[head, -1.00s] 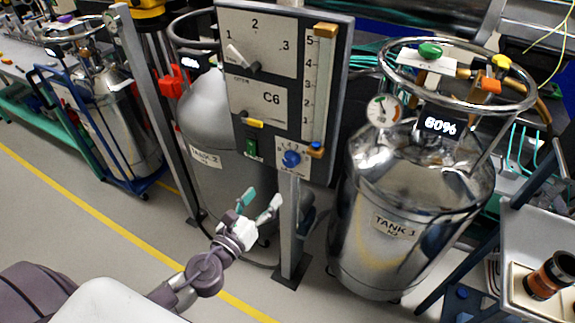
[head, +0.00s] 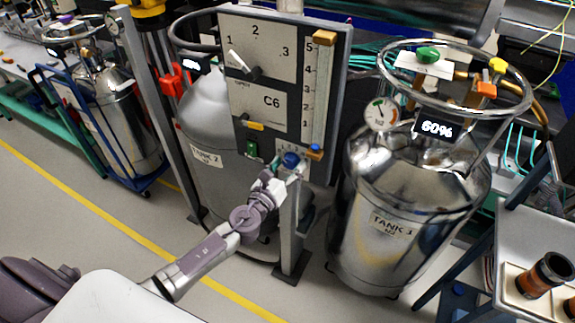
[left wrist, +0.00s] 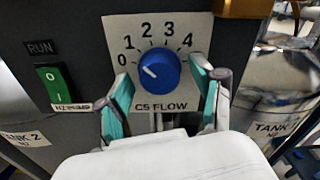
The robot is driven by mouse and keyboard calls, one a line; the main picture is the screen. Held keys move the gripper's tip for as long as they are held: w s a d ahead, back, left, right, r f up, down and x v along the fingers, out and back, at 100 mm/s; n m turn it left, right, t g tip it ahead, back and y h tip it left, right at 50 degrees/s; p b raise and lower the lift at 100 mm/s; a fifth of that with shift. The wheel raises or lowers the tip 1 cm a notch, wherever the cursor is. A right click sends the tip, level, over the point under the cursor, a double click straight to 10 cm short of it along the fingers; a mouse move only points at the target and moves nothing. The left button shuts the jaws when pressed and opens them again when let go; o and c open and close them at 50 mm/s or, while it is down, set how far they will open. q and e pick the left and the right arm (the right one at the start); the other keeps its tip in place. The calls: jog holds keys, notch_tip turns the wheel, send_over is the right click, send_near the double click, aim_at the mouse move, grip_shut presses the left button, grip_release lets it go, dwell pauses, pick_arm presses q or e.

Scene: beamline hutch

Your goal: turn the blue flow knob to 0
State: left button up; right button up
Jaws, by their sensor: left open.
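The blue flow knob (left wrist: 159,71) sits on a white plate (left wrist: 157,20) marked 0 to 4 and "C5 FLOW". Its short white pointer mark faces up and left, toward the 0 and 1 side; I cannot tell its exact reading. In the head view the knob (head: 290,160) is low on the grey panel, partly covered by my gripper. My left gripper (left wrist: 160,74) is open, with one teal-padded finger left of the knob and the other right of it. I cannot tell whether either finger touches it. In the head view my left gripper (head: 283,174) is at the panel's lower edge.
A green RUN switch (left wrist: 54,87) is left of the knob plate. An orange-brown block (left wrist: 243,7) is at its upper right. Tank 1 (head: 400,190) stands right of the panel post (head: 290,225), and Tank 2 (head: 208,125) behind it. A bench with dark cylinders is at far right.

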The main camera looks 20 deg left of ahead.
pick_arm(q)
jog(key=c, duration=1.1)
jog(key=shift+c, duration=0.2)
jog(key=shift+n, duration=0.3)
jog(key=shift+n+b, duration=0.55)
jog(key=shift+n, duration=0.65)
jog(key=shift+n+b, duration=0.3)
jog(key=shift+n, duration=1.2)
jog(key=o, duration=1.1)
jog(key=shift+o, duration=0.2)
